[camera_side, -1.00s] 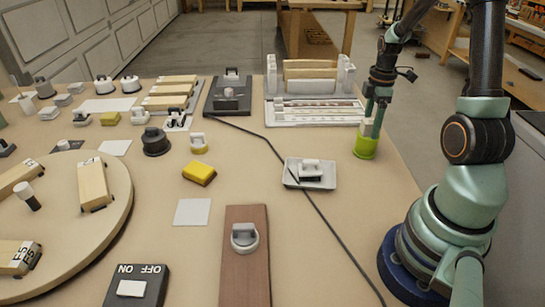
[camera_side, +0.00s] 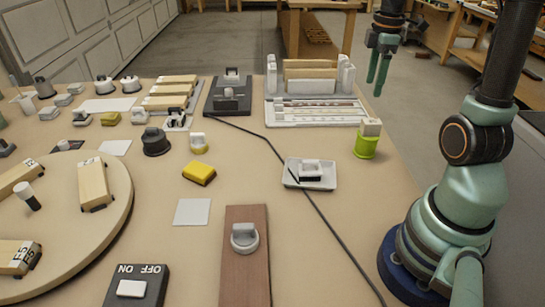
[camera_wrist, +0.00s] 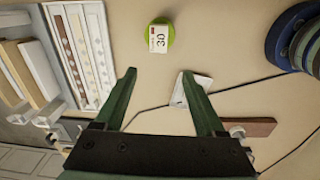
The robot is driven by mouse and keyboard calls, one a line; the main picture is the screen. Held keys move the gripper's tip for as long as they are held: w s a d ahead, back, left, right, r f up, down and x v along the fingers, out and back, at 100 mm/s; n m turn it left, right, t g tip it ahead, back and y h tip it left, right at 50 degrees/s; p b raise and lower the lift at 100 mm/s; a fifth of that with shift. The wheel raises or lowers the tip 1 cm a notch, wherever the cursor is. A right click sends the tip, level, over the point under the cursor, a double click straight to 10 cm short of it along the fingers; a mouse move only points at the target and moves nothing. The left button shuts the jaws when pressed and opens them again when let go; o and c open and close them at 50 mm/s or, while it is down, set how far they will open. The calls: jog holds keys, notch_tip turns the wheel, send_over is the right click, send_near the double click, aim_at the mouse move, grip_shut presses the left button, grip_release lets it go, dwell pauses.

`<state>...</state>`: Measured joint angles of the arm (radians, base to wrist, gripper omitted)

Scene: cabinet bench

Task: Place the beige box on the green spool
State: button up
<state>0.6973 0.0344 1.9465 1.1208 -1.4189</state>
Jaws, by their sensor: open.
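The green spool (camera_side: 365,147) stands upright near the right edge of the bench. The beige box (camera_side: 371,127) rests on top of the spool. In the wrist view the box (camera_wrist: 158,37) shows a printed label face and lies over the green spool (camera_wrist: 168,30), with some green showing around it. My gripper (camera_side: 377,80) is open and empty, raised above and apart from the box. In the wrist view its two green fingers (camera_wrist: 160,78) are spread with nothing between them.
A white rack (camera_side: 315,112) stands just left of the spool. A white tray (camera_side: 318,184) with a small item lies in front of it. A black cable (camera_side: 275,155) crosses the bench. A round turntable (camera_side: 115,215) is at the left. Bare bench lies around the spool's front.

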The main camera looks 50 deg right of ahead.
jog(key=a+r+m+t, duration=0.2)
jog(key=a+m, duration=0.2)
jog(key=a, duration=0.8)
jog(key=a+r+m+t, duration=0.2)
jog(key=a+m+t, duration=0.1)
jog(key=a, duration=0.8)
jog(key=shift+w+a+m, duration=0.15)
jog(key=shift+a+m, duration=0.2)
jog(key=shift+m, duration=0.25)
jog(key=shift+r, duration=0.1)
